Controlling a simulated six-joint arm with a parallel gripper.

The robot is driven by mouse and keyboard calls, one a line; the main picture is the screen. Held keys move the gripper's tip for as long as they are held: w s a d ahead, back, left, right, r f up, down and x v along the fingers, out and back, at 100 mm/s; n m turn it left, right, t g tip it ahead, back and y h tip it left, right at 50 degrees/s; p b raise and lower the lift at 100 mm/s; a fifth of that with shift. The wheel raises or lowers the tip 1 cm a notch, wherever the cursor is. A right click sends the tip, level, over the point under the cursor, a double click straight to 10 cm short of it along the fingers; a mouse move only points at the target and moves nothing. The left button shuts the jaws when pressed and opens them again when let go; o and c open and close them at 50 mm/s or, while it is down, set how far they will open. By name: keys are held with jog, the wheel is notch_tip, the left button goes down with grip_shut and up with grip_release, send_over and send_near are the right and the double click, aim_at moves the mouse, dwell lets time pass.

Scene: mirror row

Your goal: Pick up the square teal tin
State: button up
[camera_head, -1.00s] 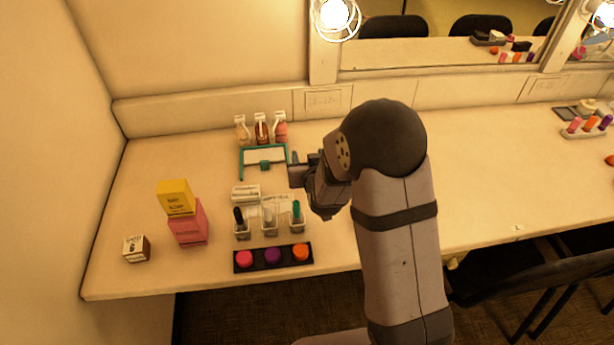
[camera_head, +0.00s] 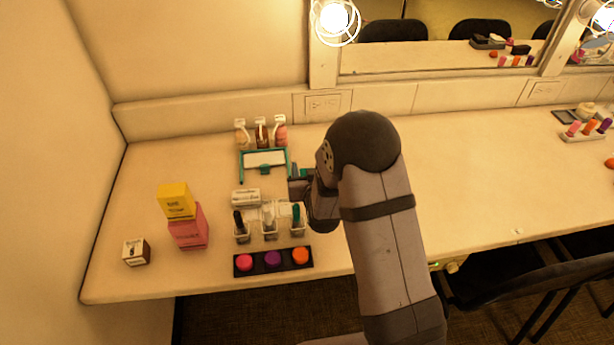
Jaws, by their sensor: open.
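A teal-edged frame with a pale flat panel (camera_head: 264,158) stands at the back left of the counter, with a small teal piece at its front middle. I cannot tell whether this is the square teal tin, and no other plain square teal tin shows clearly. My gripper (camera_head: 294,181) is open, low over the counter just right of the teal frame's front right corner. Its fingers are small and partly hidden by my wrist, and I see nothing held. My arm covers the counter to the right of it.
Several bottles (camera_head: 261,134) stand behind the frame. In front are a white box (camera_head: 246,197), clear cups with dark and teal-topped items (camera_head: 269,226), and a black palette (camera_head: 273,261). A yellow box (camera_head: 175,200) sits on a pink box (camera_head: 188,228); a small white-and-brown box (camera_head: 136,251) is left.

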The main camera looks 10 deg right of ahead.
jog(key=shift+f, duration=0.65)
notch_tip(320, 180, down, 2)
jog(key=shift+f, duration=0.1)
jog(key=shift+w+f+p, duration=0.1)
jog(key=shift+w+p, duration=0.55)
jog(key=shift+w, duration=0.25)
jog(key=shift+w+f, duration=0.25)
jog(key=shift+w, duration=0.2)
jog(key=c, duration=0.8)
